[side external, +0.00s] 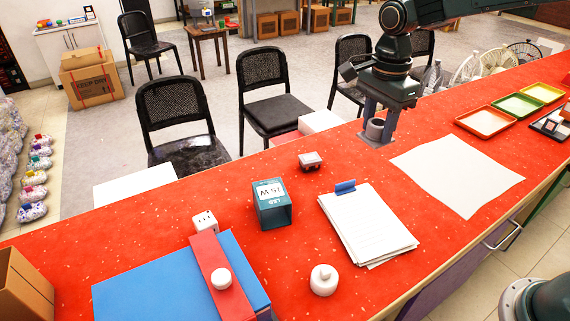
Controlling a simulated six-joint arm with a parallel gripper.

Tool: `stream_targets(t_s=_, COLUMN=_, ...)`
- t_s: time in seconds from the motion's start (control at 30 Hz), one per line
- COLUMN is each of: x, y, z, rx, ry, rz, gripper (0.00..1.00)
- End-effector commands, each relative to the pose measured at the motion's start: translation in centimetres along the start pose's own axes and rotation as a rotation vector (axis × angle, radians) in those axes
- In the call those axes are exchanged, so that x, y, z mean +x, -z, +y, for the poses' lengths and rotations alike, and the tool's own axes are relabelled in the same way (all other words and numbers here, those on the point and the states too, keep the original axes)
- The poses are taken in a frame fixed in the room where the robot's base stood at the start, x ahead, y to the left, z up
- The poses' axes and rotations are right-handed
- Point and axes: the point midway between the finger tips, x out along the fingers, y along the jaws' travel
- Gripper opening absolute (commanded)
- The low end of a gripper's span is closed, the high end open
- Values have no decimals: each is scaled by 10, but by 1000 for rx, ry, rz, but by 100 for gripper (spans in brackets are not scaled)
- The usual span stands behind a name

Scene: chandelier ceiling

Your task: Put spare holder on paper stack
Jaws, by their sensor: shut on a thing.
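My gripper (378,122) is at the back edge of the red counter, pointing down. It is shut on a small grey cylindrical holder (375,129), which is at or just above the counter; I cannot tell if it touches. The paper stack (368,228) lies on the counter in front of the gripper and slightly left, with a blue clip (345,187) at its far edge. Its top is bare. The gripper and holder are apart from the stack.
A teal bulb box (271,205) stands left of the stack, and a white round fitting (324,280) sits in front. A small square fitting (311,160) lies behind. A white sheet (457,175) and coloured trays (485,122) are to the right. A blue box (150,290) is front left.

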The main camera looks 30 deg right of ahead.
Motion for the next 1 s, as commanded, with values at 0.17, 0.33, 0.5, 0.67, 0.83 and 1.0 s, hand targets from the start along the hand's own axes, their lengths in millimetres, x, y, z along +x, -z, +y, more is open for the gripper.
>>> stream_targets(t_s=0.17, x=3, y=-6, z=23, rx=-14, ry=0, rz=0, gripper=18)
stream_targets(t_s=0.33, x=5, y=-8, z=32, rx=-17, ry=0, rz=-1, gripper=18)
stream_targets(t_s=0.5, x=6, y=-8, z=33, rx=-18, ry=0, rz=-1, gripper=18)
stream_targets(t_s=0.67, x=13, y=-8, z=33, rx=-18, ry=-2, rz=0, gripper=18)
stream_targets(t_s=0.83, x=35, y=-8, z=33, rx=-18, ry=-5, rz=0, gripper=18)
stream_targets(t_s=1.0, x=67, y=-8, z=34, rx=-18, ry=-6, rz=0, gripper=18)
